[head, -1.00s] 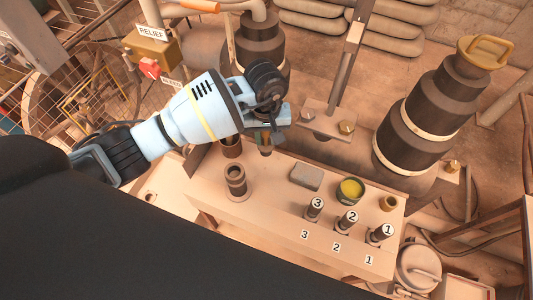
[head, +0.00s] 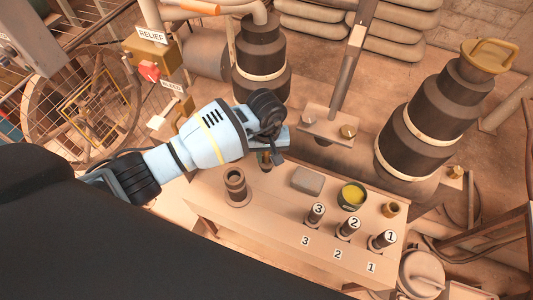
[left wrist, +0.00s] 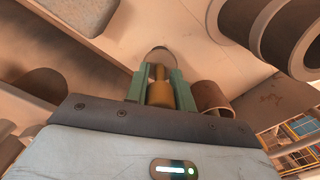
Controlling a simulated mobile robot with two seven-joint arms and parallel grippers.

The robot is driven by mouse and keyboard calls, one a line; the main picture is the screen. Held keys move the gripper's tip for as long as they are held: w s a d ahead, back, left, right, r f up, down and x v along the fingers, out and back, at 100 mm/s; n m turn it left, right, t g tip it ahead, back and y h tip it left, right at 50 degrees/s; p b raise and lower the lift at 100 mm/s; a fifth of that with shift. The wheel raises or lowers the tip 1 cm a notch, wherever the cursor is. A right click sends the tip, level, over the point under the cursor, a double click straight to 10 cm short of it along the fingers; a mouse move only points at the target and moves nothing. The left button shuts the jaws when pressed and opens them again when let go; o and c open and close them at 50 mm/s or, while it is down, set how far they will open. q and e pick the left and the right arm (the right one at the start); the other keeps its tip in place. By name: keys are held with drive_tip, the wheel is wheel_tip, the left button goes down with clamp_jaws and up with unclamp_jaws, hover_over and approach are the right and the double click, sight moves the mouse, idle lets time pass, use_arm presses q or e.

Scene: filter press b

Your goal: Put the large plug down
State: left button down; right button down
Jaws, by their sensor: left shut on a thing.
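My left gripper (head: 267,148) is above the back left part of the tan bench (head: 290,226). Its green fingers (left wrist: 160,90) are shut on the large plug, a brass-brown stepped piece (left wrist: 160,93) that shows between them in the left wrist view. In the head view the plug (head: 265,161) shows only in part below the gripper. I cannot tell whether its lower end touches the bench. My right gripper is not in view.
A hollow brown fitting (head: 235,185) stands just left of the plug. A grey block (head: 308,180), a yellow-filled tin (head: 352,195), a small brass piece (head: 390,210) and numbered pegs (head: 348,228) stand to the right. An open brown tube (left wrist: 210,98) is beside the fingers.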

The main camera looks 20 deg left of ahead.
use_arm(q)
drive_tip(key=shift+f, duration=0.2)
drive_tip(key=c, duration=1.2)
unclamp_jaws()
drive_tip(key=shift+r, duration=0.1)
drive_tip(key=shift+r, duration=0.3)
wheel_tip(320, 180, up, 10)
drive_tip(key=shift+r+p, duration=0.1)
drive_tip(key=shift+p, duration=0.65)
drive_tip(key=shift+r, duration=0.75)
